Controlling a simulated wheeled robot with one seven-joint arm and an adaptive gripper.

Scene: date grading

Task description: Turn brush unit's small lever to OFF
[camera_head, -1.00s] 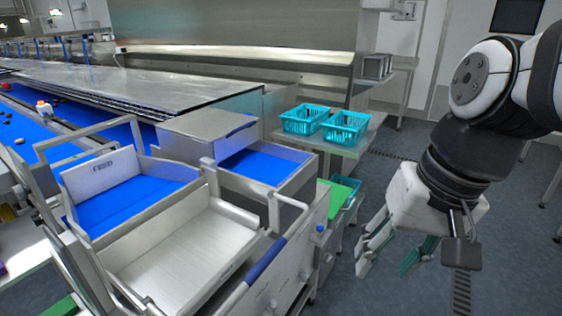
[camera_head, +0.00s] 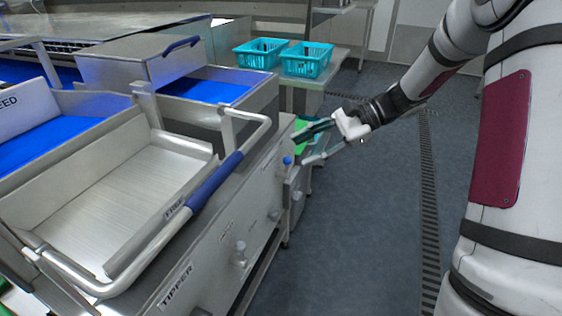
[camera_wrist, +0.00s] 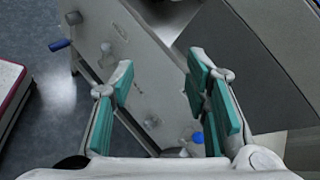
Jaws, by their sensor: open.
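My gripper (camera_head: 304,146) is open and empty at the right end of the steel machine's front panel (camera_head: 225,258) in the head view. Its teal-padded fingers also show in the wrist view (camera_wrist: 160,70), spread apart with the panel beyond them. A small blue knob (camera_head: 287,160) is on the panel beside the fingers; a blue knob also shows near the right finger in the wrist view (camera_wrist: 197,137). Several small metal knobs or levers (camera_head: 240,252) sit along the panel. A blue-ended handle (camera_wrist: 60,45) sticks out in the wrist view. I cannot tell which is the brush unit's lever or its setting.
A tipper tray (camera_head: 130,190) with a raised blue-gripped bar (camera_head: 213,182) stands left of the panel. Teal baskets (camera_head: 306,60) sit on a shelf behind. The floor (camera_head: 370,235) right of the machine is clear, with a drain grate (camera_head: 427,190).

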